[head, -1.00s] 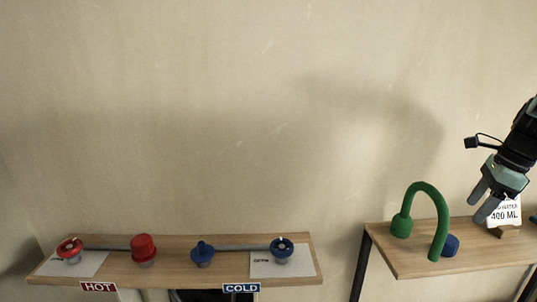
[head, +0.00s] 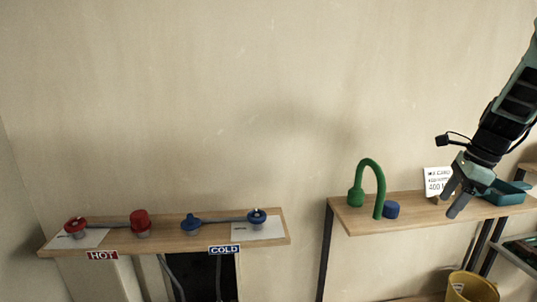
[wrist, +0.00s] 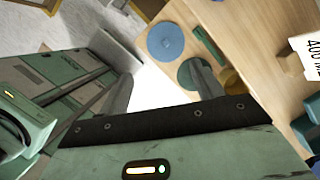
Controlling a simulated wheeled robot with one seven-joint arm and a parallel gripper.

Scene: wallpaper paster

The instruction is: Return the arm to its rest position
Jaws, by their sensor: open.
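My gripper (head: 452,200) is at the right in the head view, above the front of the right shelf, with its fingers pointing down and left. Its two fingers are apart with nothing between them. In the wrist view its fingers (wrist: 165,95) also stand apart, with pale floor between them. The arm reaches up to the right edge of the head view.
The right shelf (head: 410,215) bears a green curved spout (head: 370,164), a blue round piece (head: 391,209), a white card (head: 436,177) and a teal tray (head: 503,195). A left shelf (head: 170,242) bears red and blue valves. A yellow bucket (head: 470,288) stands below.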

